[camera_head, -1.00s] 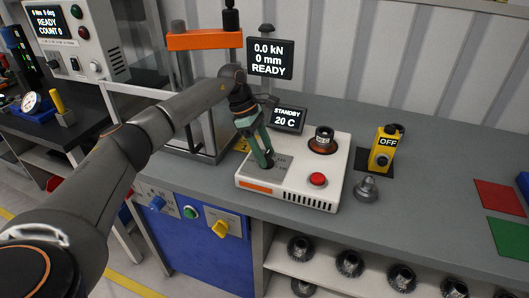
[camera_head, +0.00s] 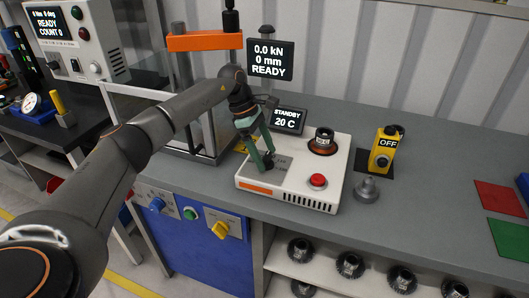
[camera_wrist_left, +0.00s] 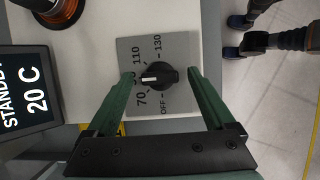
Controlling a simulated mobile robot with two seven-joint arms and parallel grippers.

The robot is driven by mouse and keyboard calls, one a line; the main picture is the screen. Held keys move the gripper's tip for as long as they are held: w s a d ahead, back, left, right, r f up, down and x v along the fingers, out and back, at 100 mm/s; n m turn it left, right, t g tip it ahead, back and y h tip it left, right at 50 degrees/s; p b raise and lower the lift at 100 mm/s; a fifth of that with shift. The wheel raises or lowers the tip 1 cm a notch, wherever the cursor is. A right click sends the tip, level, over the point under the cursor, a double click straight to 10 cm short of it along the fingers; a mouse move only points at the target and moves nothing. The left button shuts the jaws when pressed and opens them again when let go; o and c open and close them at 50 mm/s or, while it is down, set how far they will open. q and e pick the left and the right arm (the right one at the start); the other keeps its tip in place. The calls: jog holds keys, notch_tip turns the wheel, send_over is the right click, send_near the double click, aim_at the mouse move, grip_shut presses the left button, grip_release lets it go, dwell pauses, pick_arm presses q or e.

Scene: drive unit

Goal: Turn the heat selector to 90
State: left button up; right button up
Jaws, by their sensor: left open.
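The heat selector is a black knob (camera_wrist_left: 158,76) on a grey dial plate (camera_wrist_left: 178,50) marked OFF, 70, 110 and 130. The mark between 70 and 110 is partly hidden by a finger. The knob's white pointer line faces left in the wrist view, toward that mark. My left gripper (camera_wrist_left: 161,74) is open, its green fingers on either side of the knob with visible gaps. In the head view my left gripper (camera_head: 261,162) is over the left part of the white heater unit (camera_head: 290,190) and hides most of the knob. The display (camera_head: 288,120) reads STANDBY, 20 C. My right gripper is not in view.
A red button (camera_head: 318,181) and a dark ring-shaped part on a copper-coloured seat (camera_head: 323,142) are on the heater unit. A yellow OFF switch box (camera_head: 383,150) and a grey metal piece (camera_head: 366,190) stand to its right. A press with an orange crossbar (camera_head: 204,41) stands behind.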

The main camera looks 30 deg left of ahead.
pick_arm(q)
jog(key=v, duration=1.2)
jog(key=shift+a+r, duration=0.15)
jog(key=shift+a, duration=0.05)
